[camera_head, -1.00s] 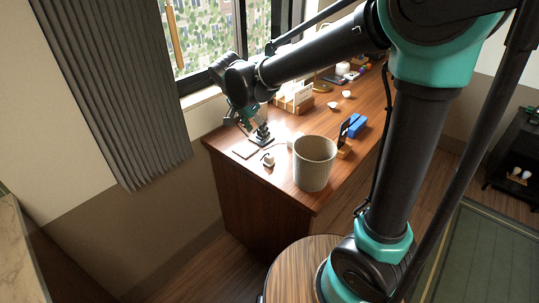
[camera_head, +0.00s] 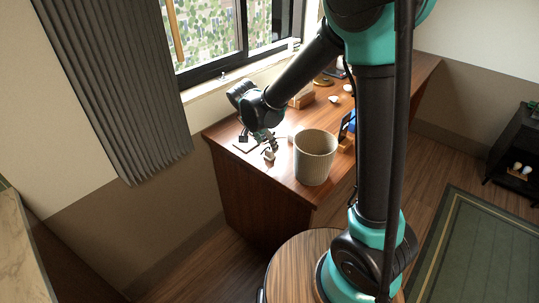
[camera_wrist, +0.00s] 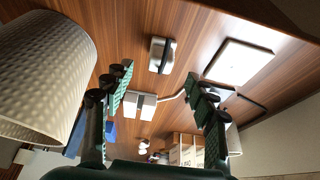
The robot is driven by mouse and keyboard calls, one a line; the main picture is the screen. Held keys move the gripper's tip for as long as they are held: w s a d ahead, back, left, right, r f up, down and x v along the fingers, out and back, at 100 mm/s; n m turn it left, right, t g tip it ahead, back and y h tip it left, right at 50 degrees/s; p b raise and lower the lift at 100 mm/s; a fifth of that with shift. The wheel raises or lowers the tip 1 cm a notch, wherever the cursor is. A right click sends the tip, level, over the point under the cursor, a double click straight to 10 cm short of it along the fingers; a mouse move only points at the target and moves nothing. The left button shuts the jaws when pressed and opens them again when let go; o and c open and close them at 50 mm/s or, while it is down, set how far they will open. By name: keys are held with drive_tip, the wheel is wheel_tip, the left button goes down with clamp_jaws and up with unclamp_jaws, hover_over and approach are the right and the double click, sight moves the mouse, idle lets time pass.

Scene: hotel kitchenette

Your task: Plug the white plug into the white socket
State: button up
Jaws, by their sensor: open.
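My gripper (camera_wrist: 160,88) is open and empty above the desk, its fingers wide apart in the wrist view. In the head view it (camera_head: 267,143) hangs close over the small white plug (camera_head: 269,156). In the wrist view what looks like the plug (camera_wrist: 157,52), a pale block with a dark band, lies on the wood beyond the gap between the fingertips. A white two-part block (camera_wrist: 147,106), apparently the socket, lies lower in that view, with a pale cord running right. In the head view the basket and arm largely hide it.
A ribbed, pale basket (camera_head: 315,160) stands close to the right of the gripper in the head view, and at left in the wrist view (camera_wrist: 40,75). A flat white square (camera_wrist: 238,62) lies on the desk (camera_head: 290,178). A wooden holder (camera_wrist: 186,150) stands farther back.

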sight(269, 150)
drive_tip(key=shift+w+d+f, duration=0.1)
drive_tip(key=shift+d+f, duration=0.05)
drive_tip(key=shift+f, duration=0.25)
drive_tip(key=shift+x, duration=2.6)
drive_tip(key=shift+c, duration=0.3)
drive_tip(key=c, duration=1.1)
wheel_tip(269, 150, up, 20)
